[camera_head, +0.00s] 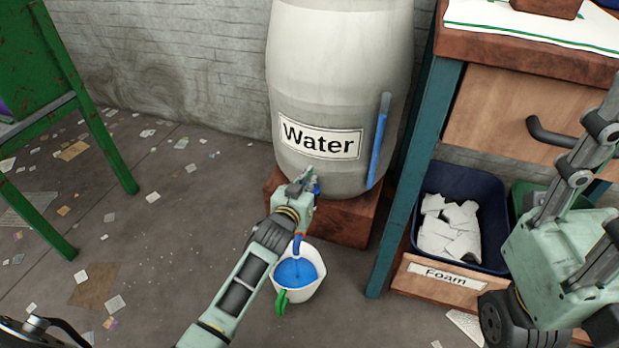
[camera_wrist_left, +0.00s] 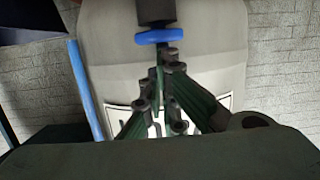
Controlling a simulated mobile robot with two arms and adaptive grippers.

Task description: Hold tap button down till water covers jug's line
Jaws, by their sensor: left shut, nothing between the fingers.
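The white barrel (camera_head: 335,60) labelled "Water" stands on a reddish block. My left gripper (camera_head: 308,176) is shut and empty, its fingertips at the tap on the barrel's lower front. The blue tap part (camera_head: 317,188) shows beside the fingertips. In the left wrist view the closed fingers (camera_wrist_left: 161,54) reach the blue part (camera_wrist_left: 165,36); whether they press it is unclear. The white jug (camera_head: 292,293) with a green handle stands on the floor below, holding blue water (camera_head: 296,271). A blue stream appears to run into it. I cannot make out the jug's line. My right gripper is partly visible at the right, its fingertips unclear.
A blue sight tube (camera_head: 378,140) runs up the barrel's right side. A workbench (camera_head: 530,45) with a drawer stands at the right. Below it a dark blue bin (camera_head: 463,180) holds white foam pieces. Scraps litter the floor at left, near a green metal frame (camera_head: 100,125).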

